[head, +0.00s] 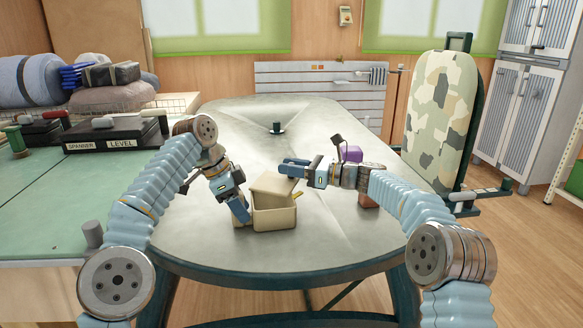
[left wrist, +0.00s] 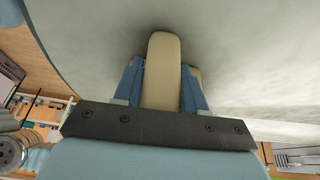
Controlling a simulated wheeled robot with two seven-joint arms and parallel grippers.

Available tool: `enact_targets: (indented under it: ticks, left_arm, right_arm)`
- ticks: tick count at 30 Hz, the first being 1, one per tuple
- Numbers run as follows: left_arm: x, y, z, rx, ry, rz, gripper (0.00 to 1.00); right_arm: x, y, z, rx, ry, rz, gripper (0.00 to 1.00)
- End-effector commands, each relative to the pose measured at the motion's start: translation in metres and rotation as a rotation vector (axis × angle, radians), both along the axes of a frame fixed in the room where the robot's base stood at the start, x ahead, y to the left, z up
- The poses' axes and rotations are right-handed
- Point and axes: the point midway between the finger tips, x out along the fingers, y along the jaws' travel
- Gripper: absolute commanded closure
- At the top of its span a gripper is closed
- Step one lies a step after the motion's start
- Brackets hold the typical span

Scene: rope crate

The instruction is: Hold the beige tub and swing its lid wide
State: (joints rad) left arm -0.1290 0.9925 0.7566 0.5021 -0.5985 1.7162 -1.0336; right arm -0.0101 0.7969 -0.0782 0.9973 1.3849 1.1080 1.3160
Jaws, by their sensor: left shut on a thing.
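The beige tub (head: 274,219) stands on the grey table near its front edge. Its lid (head: 272,184) is raised and tilted above the tub's back side. My left gripper (head: 241,213) is at the tub's left side, shut on it. In the left wrist view a beige part of the tub (left wrist: 162,75) sits between the two blue fingers. My right gripper (head: 281,166) is just behind and above the lid, its fingers pointing left. Whether it touches the lid is unclear, and the gap between its fingers is too small to judge.
A purple thing (head: 351,154) and a reddish-brown block (head: 369,200) are by my right arm. A small dark fixture (head: 277,128) stands at the table's back. A green bench (head: 60,210) adjoins at left. The table (head: 330,235) is clear at front right.

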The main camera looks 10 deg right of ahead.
Motion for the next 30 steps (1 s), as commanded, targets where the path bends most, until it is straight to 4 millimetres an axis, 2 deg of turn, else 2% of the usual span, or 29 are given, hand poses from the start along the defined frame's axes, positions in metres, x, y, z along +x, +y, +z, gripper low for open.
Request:
enact_targets:
  ticks: [1, 3, 4, 11, 21, 30]
  left_arm:
    - [0.0, 0.0, -0.001, 0.001, 0.001, 0.0, 0.95]
    - [0.0, 0.0, -0.001, 0.001, 0.001, 0.0, 0.95]
    - [0.0, 0.0, -0.001, 0.001, 0.001, 0.0, 0.95]
    - [0.0, 0.0, -0.001, 0.001, 0.001, 0.0, 0.95]
    - [-0.001, -0.001, -0.001, 0.001, 0.003, -0.004, 0.95]
    - [-0.001, -0.002, -0.001, 0.0, 0.003, -0.008, 0.95]
  right_arm:
    - [0.0, 0.0, 0.0, 0.0, 0.0, 0.0, 0.88]
    - [0.0, 0.0, 0.0, 0.0, 0.0, 0.0, 0.99]
    - [0.0, 0.0, 0.0, 0.0, 0.0, 0.0, 1.0]
    - [0.001, 0.0, 0.0, 0.0, 0.0, 0.0, 1.0]
    - [0.033, 0.018, -0.001, 0.001, -0.002, 0.0, 1.0]
    - [0.039, 0.024, 0.0, 0.001, 0.0, -0.001, 1.0]
